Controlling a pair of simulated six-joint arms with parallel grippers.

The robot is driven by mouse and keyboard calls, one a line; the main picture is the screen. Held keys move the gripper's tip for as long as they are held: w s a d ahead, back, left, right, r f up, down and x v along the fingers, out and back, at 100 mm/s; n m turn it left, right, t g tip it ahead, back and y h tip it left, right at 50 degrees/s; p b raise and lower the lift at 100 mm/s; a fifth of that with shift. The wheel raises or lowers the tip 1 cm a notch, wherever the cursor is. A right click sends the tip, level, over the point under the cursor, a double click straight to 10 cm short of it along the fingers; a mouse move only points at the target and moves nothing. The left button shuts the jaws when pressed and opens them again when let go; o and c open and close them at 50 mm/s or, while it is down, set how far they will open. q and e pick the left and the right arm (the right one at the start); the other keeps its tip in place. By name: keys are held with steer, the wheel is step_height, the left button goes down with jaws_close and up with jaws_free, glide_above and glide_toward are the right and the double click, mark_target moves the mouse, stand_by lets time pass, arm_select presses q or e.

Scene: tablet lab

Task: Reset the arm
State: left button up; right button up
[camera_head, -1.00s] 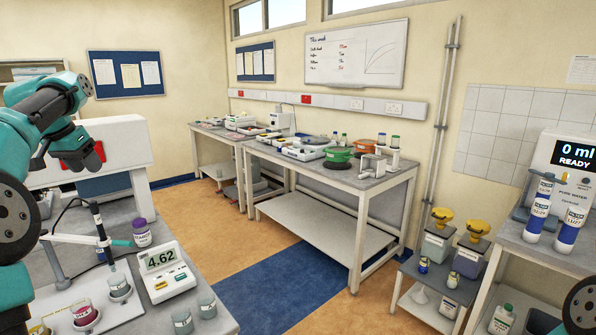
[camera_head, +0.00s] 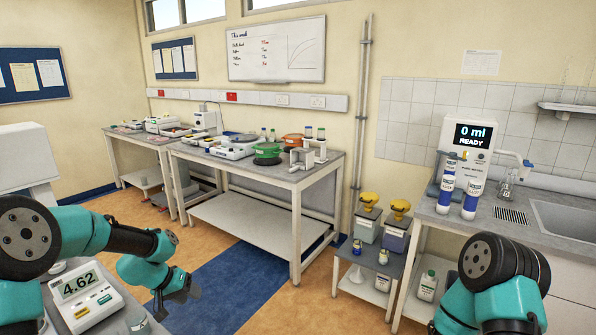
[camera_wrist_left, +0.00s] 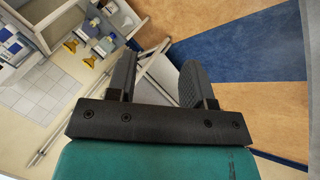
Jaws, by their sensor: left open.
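My left arm comes in from the left in the head view, teal and black. Its gripper (camera_head: 172,297) hangs low over the floor, just right of the pH meter bench. In the left wrist view the two dark fingers of the left gripper (camera_wrist_left: 160,82) stand apart with nothing between them. My right arm (camera_head: 492,285) shows at the bottom right of the head view as teal and black links; its gripper is out of the picture.
A meter reading 4.62 (camera_head: 85,296) sits on the near left bench, close to my left arm. A long table (camera_head: 300,178) with equipment stands ahead. A water dispenser (camera_head: 468,138) and sink (camera_head: 570,218) are at right. The blue floor strip (camera_head: 235,285) is clear.

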arm_select(q)
steer(key=s+d+f+n+g+y, duration=0.1)
steer(key=s+d+f+g, duration=0.1)
steer(key=s+d+f, duration=1.4)
steer(key=s+a+f, duration=0.4)
steer(key=s+f, duration=0.5)
steer(key=s, duration=0.1)
steer(key=shift+a+f+g+y, duration=0.25)
steer(key=shift+a+g+y, duration=0.05)
steer(key=shift+a, duration=0.05)
